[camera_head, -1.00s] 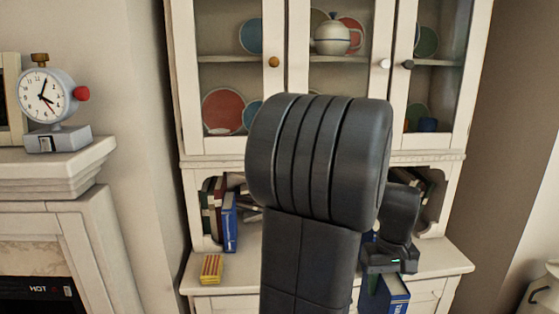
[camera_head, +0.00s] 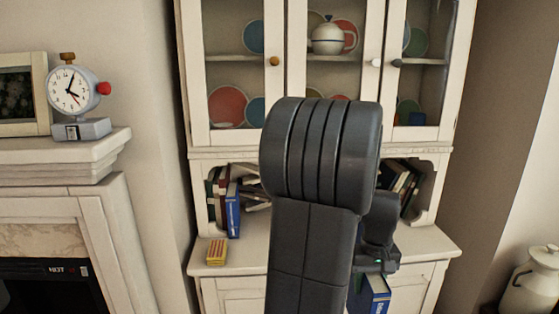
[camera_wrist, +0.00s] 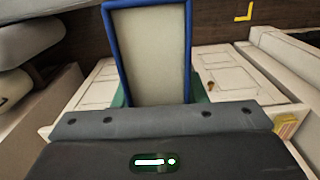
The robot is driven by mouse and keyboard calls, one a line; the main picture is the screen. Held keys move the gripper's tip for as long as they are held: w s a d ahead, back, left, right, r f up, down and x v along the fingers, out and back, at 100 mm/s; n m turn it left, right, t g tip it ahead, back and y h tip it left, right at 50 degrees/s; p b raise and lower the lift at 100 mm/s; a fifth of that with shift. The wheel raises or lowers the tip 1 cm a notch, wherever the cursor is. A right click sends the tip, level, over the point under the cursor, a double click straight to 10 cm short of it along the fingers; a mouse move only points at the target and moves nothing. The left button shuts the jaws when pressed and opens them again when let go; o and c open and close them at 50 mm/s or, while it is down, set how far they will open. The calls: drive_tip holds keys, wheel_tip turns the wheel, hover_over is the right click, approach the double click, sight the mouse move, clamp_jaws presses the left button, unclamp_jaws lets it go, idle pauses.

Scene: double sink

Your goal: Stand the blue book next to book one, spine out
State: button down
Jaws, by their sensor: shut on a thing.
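My gripper (camera_head: 375,270) is shut on a blue book (camera_head: 374,295), which hangs below it in front of the cabinet's counter. In the wrist view the same book (camera_wrist: 148,55) shows blue cover edges around a pale page block. Green parts show on both sides of its lower end; I cannot tell what they are. Another blue book (camera_head: 233,212) stands upright at the left of the cabinet niche, beside several dark, red and white books (camera_head: 217,190). I cannot tell which one is book one. My arm hides the middle of the niche.
The white cabinet counter (camera_head: 253,254) holds a yellow and red box (camera_head: 217,251) at its left. More books (camera_head: 402,184) lean in the niche's right part. A mantel with a clock (camera_head: 74,89) is at left, a white jug (camera_head: 532,280) at lower right.

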drive_tip(key=w+a+f, duration=0.5)
drive_tip(key=a+f, duration=0.5)
drive_tip(key=w+a+f, duration=0.6)
drive_tip(key=a+f, duration=0.5)
drive_tip(key=shift+w+a, duration=0.2)
